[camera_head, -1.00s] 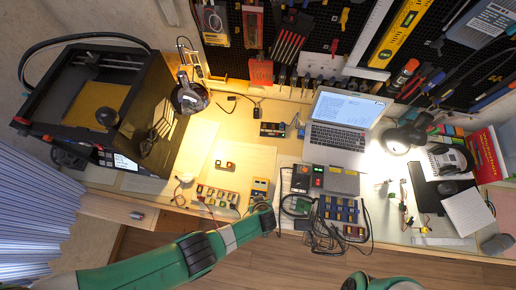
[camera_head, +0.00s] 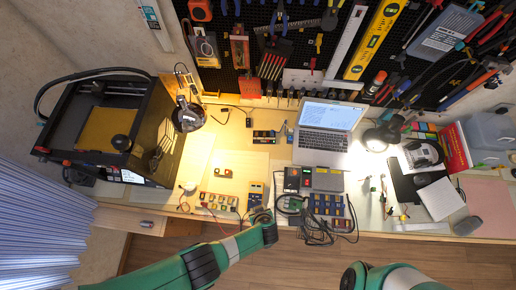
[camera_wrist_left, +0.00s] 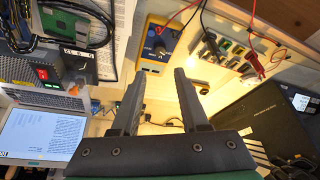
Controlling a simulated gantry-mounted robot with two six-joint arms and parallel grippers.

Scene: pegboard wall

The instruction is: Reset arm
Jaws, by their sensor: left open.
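My left arm comes in from the lower left in the head view, green with dark joints. Its wrist end (camera_head: 264,226) is at the bench's front edge, just below the yellow multimeter (camera_head: 255,195); the fingers are hard to make out there. In the left wrist view my left gripper (camera_wrist_left: 159,85) has its two dark fingers spread apart with nothing between them. The multimeter (camera_wrist_left: 160,43) shows beyond the fingertips. Part of my green right arm (camera_head: 385,278) shows at the bottom edge of the head view; its gripper is out of the picture.
An open laptop (camera_head: 325,135) stands at the back of the bench. Blue-and-black modules (camera_head: 328,206) and loose cables lie right of my left wrist. A 3D printer (camera_head: 105,125) is at the left. A lamp (camera_head: 188,116) stands beside it. A tool-hung pegboard (camera_head: 232,82) is behind.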

